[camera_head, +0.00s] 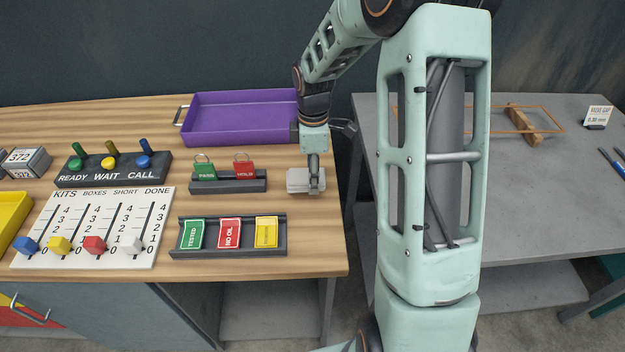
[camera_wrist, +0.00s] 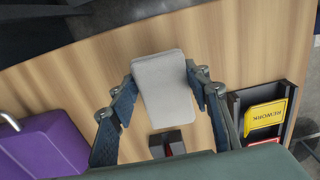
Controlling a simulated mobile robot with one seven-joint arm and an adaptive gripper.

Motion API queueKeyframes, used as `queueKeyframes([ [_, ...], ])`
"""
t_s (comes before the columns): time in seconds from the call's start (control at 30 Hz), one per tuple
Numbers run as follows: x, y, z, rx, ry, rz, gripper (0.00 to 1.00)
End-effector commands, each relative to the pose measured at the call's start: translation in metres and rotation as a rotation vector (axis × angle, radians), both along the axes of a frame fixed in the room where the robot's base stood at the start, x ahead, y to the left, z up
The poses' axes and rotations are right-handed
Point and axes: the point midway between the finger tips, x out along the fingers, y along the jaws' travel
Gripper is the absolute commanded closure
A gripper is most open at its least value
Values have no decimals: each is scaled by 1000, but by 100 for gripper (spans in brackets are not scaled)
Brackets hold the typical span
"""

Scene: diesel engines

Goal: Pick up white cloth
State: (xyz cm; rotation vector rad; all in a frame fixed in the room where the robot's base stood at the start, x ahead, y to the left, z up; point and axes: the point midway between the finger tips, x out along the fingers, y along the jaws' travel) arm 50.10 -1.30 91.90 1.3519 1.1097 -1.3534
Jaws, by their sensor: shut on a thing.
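The white cloth (camera_head: 299,180) is a small, pale grey-white folded block near the right edge of the wooden table. My gripper (camera_head: 314,186) reaches down over it from above. In the wrist view the cloth (camera_wrist: 160,82) lies between the two fingers of my gripper (camera_wrist: 163,88), which are closed on its sides. Part of the cloth is hidden behind the finger in the head view. I cannot tell whether it is clear of the table or resting on it.
A purple tray (camera_head: 243,137) stands behind. A dark holder (camera_head: 230,187) with green and red tags is just left of the cloth. A second rack (camera_head: 181,252) with several cards lies in front. The wooden table's right edge is close, with a gap before the grey table (camera_head: 560,215).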

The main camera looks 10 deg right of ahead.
Motion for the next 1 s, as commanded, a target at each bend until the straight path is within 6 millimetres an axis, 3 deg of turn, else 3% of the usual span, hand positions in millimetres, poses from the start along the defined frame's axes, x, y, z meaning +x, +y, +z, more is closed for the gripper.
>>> queueKeyframes([
  [0.4,-41,30,67,-1,-5,2,84],
  [0.7,-85,61,89,0,-3,2,84],
  [1.0,-109,78,102,1,-2,0,84],
])
